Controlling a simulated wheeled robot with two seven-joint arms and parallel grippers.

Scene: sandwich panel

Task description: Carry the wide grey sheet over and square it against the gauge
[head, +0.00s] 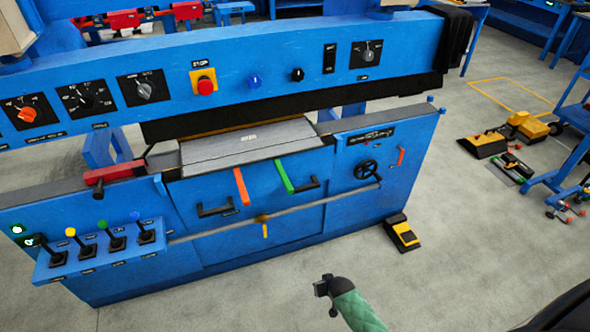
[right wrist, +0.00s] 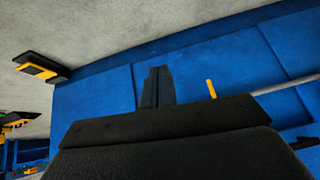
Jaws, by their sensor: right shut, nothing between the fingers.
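A wide grey sheet (head: 240,147) with a small label lies on the bed of the blue press machine, under the dark upper beam. Its front edge is near the front of the bed. A thin yellowish strip shows along its back edge; I cannot tell whether this is the gauge, or whether the sheet touches it. My right gripper (head: 323,284) is shut and empty, over the floor in front of the machine and well apart from the sheet. Its closed fingers (right wrist: 157,86) show in the right wrist view against the blue front panel. My left gripper is not in view.
The machine front has red and green handles (head: 284,177), a long grey bar (head: 290,212), a handwheel (head: 368,170) and several levers (head: 80,244). A yellow-black pedal (head: 402,234) stands on the floor at its right end. The floor in front is clear.

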